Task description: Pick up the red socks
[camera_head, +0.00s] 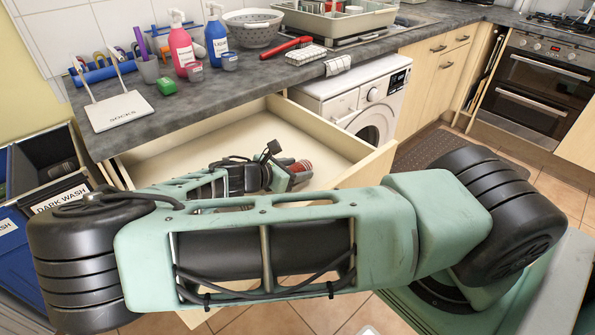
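A small red, ribbed-looking bundle (301,166), seemingly the red socks, shows at the end of my gripper (284,164), inside the open pale drawer (335,140). Much of the bundle is hidden by the gripper, so I cannot tell whether it lies on the drawer floor or is held. My arm reaches across the front of the view and over the drawer's front. The fingers are small and partly hidden, and their opening is unclear.
A white board marked SOCKS (119,111) lies on the grey worktop (205,101) at the left. A DARK WASH bin (60,195) is at left; a washing machine (375,115) is right.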

